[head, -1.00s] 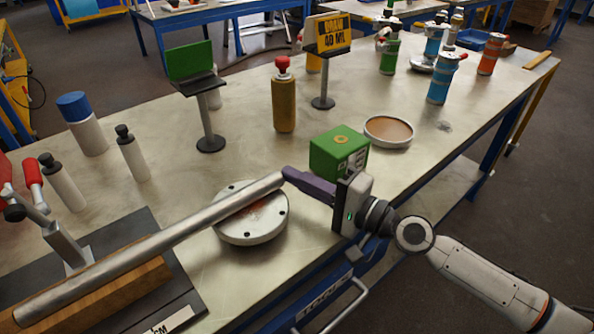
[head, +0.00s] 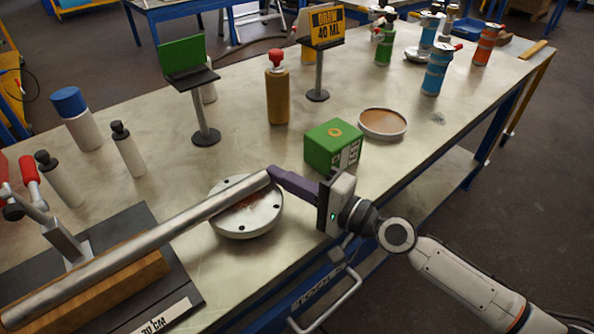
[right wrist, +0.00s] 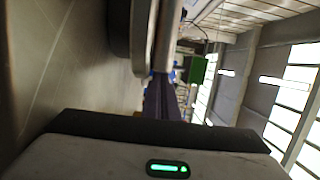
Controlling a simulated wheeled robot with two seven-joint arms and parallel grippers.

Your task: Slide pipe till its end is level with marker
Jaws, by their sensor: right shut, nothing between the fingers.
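A long grey metal pipe (head: 150,238) lies slanted across a wooden block (head: 100,294) at the lower left. Its upper right end reaches over a round white flange (head: 247,222) with dark bolt holes. My right gripper (head: 271,172) is shut and empty, its purple fingertips at that pipe end and seemingly touching it. In the right wrist view the fingers (right wrist: 163,100) point straight at the pipe (right wrist: 166,40). I cannot pick out for certain which thing is the marker. My left gripper is not in view.
A green box (head: 330,150) stands just beyond my right gripper, with a shallow brown dish (head: 382,124) behind it. A green sign on a stand (head: 205,128) and a yellow bottle (head: 278,98) stand farther back. A red-handled clamp (head: 62,240) stands beside the pipe.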

